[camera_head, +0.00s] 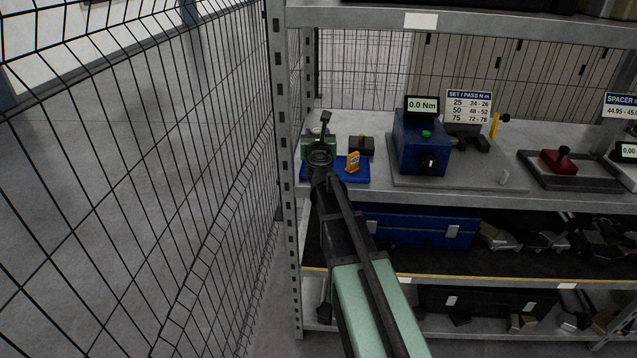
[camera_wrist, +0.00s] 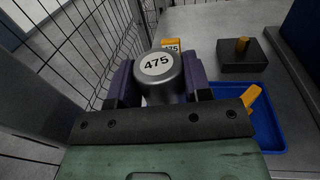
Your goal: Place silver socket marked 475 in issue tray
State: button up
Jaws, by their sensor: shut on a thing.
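A silver socket marked 475 (camera_wrist: 158,75) is held between the purple jaw pads of my gripper (camera_wrist: 160,88), its label facing the wrist camera. In the head view my gripper (camera_head: 320,145) is at the shelf's left end, over the left part of a blue tray (camera_head: 362,178); the socket cannot be made out there. The blue tray also shows in the wrist view (camera_wrist: 268,130), to the right of and below my gripper. I cannot tell whether the socket touches anything beneath it. An orange marker (camera_head: 353,162) stands at the tray.
A dark block with an orange peg (camera_head: 361,146) sits behind the tray. A blue torque tester (camera_head: 422,140) stands on a grey plate to the right. A wire mesh fence (camera_head: 190,180) and the shelf's upright (camera_head: 283,120) are close on the left. An upper shelf (camera_head: 470,20) hangs above.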

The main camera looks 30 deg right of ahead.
notch_tip(320, 180, down, 9)
jog(key=b, duration=0.6)
jog(key=shift+r, duration=0.3)
jog(key=shift+f, duration=0.3)
jog(key=o, duration=1.1)
jog(key=shift+r, duration=0.1)
jog(key=shift+c, duration=0.2)
jog(key=shift+r, duration=0.3)
jog(key=v, duration=1.2)
